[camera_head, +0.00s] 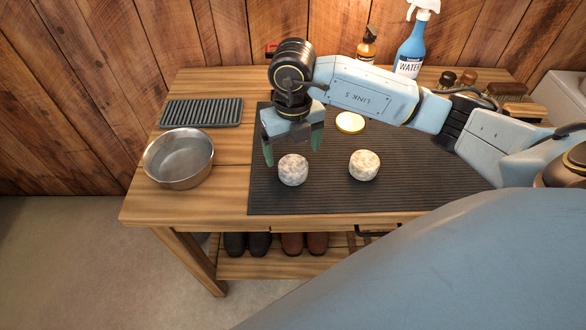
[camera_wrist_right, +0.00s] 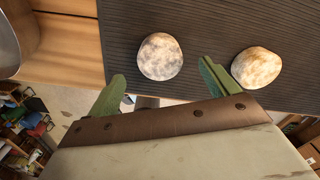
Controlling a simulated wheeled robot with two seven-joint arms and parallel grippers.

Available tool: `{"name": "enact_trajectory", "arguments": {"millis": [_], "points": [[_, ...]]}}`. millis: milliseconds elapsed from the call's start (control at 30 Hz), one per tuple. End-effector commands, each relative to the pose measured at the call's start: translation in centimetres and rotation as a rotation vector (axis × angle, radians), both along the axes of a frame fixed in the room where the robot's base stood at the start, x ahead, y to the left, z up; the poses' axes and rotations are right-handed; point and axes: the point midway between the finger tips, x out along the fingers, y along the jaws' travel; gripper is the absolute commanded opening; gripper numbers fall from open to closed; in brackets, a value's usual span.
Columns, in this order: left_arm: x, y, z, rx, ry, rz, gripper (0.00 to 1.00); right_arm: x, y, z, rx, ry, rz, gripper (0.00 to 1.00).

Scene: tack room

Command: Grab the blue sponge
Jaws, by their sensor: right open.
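I see no blue sponge in either view; my right arm hides part of the mat and table. My right gripper (camera_head: 292,150) is open and empty, pointing down over the left part of the dark ribbed mat (camera_head: 400,192). A mottled whitish round lump (camera_head: 293,170) sits on the mat just in front of and below its fingers. In the wrist view this lump (camera_wrist_right: 160,57) shows between and beyond the open fingertips (camera_wrist_right: 162,76). A second, similar but creamier lump (camera_head: 363,165) lies to the right; it also shows in the wrist view (camera_wrist_right: 257,68). My left gripper is out of view.
A metal bowl (camera_head: 160,172) and a dark ribbed tray (camera_head: 201,113) stand at the left of the wooden table (camera_head: 228,200). A yellow-edged round tin (camera_head: 350,122) is behind the lumps. A blue spray bottle (camera_head: 410,48), an amber bottle (camera_head: 367,45) and brushes (camera_head: 505,90) line the back.

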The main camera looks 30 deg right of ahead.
Motion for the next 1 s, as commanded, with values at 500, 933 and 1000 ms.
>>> {"name": "enact_trajectory", "arguments": {"millis": [500, 933, 1000], "points": [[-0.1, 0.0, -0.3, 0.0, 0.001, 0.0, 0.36, -0.4, 0.1, -5.4, 0.001, 0.003, 0.0, 0.87], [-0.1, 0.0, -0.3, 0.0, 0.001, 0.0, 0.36, -0.3, 0.1, -6.0, 0.001, -0.001, 0.002, 0.68], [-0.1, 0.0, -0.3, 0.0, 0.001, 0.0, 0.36, -0.3, 0.1, -6.0, 0.001, 0.0, 0.002, 0.59]]}}
